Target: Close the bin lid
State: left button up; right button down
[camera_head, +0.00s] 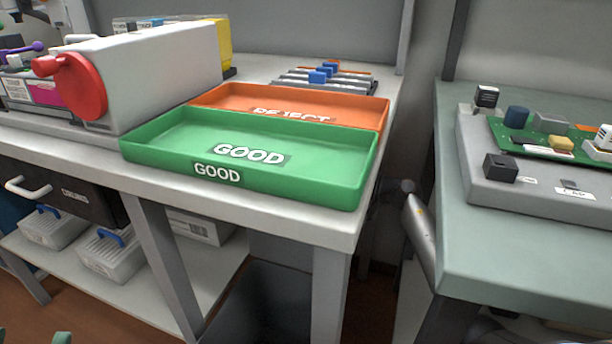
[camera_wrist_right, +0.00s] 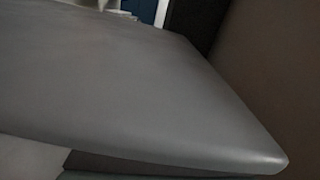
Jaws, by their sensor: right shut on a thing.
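A dark bin (camera_head: 262,308) stands on the floor under the workbench, partly hidden by a table leg. A grey panel (camera_head: 282,248) stands upright behind its mouth and looks like the raised lid; the tabletop hides its upper part. Part of my right arm (camera_head: 420,237) shows in the gap between the tables, to the right of the bin. Its fingers are hidden, and what they hold cannot be made out. A large grey slab (camera_wrist_right: 130,85) with a rounded corner fills the right wrist view; I cannot tell whether it is the lid. My left gripper is not clearly seen.
A green GOOD tray (camera_head: 330,196) and an orange REJECT tray (camera_head: 350,104) sit on the workbench above. A table leg (camera_head: 328,295) stands in front of the bin's right side. A teal-topped table (camera_head: 520,250) bounds the gap on the right.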

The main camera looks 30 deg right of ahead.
jog(key=shift+f, duration=0.15)
jog(key=s+a+f+n, duration=0.2)
jog(key=s+a+n, duration=0.2)
jog(key=s+a, duration=0.6)
jog(key=shift+a+f, duration=0.2)
jog(key=shift+a, duration=0.7)
jog(key=c, duration=0.9)
grip_release()
jog(key=shift+s+d, duration=0.1)
jog(key=shift+d, duration=0.05)
